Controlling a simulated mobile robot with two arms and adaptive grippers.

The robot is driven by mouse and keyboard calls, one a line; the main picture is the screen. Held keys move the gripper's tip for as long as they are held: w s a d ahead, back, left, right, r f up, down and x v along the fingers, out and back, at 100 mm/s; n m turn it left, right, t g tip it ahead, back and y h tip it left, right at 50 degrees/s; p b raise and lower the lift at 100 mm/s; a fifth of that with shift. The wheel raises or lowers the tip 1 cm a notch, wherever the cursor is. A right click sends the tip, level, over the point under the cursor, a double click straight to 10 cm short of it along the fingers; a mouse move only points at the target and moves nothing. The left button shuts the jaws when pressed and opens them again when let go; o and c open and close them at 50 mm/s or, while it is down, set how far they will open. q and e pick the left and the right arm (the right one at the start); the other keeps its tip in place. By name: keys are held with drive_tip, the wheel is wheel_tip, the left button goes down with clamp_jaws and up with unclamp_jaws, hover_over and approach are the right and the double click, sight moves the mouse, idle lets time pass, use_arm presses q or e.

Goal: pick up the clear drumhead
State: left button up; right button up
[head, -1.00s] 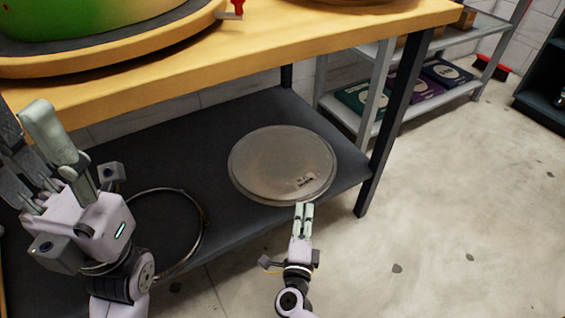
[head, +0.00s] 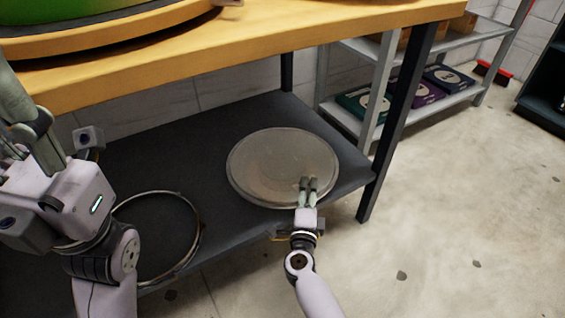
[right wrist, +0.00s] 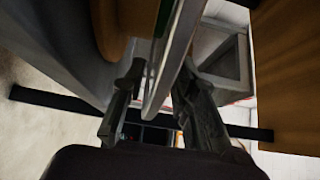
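The clear drumhead (head: 265,165) is a round, see-through disc with a pale rim, lying on the dark lower shelf near its front right. My right gripper (head: 308,183) is at the front right part of its rim. In the right wrist view the drumhead's edge (right wrist: 170,60) runs between the two spread fingers (right wrist: 160,80); I see no firm closing on it. My left gripper (head: 22,125) is at the left, above the shelf, apart from the drumhead. Its fingers look spread and empty, partly cut off by the picture edge.
A thin metal hoop (head: 198,235) lies on the dark shelf (head: 215,130) left of the drumhead. The wooden bench top (head: 220,45) is above, with a dark bench leg (head: 380,165) at right. A grey rack (head: 445,95) holds several boxes.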

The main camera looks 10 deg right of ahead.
drive_tip(key=shift+c, duration=0.6)
clamp_jaws()
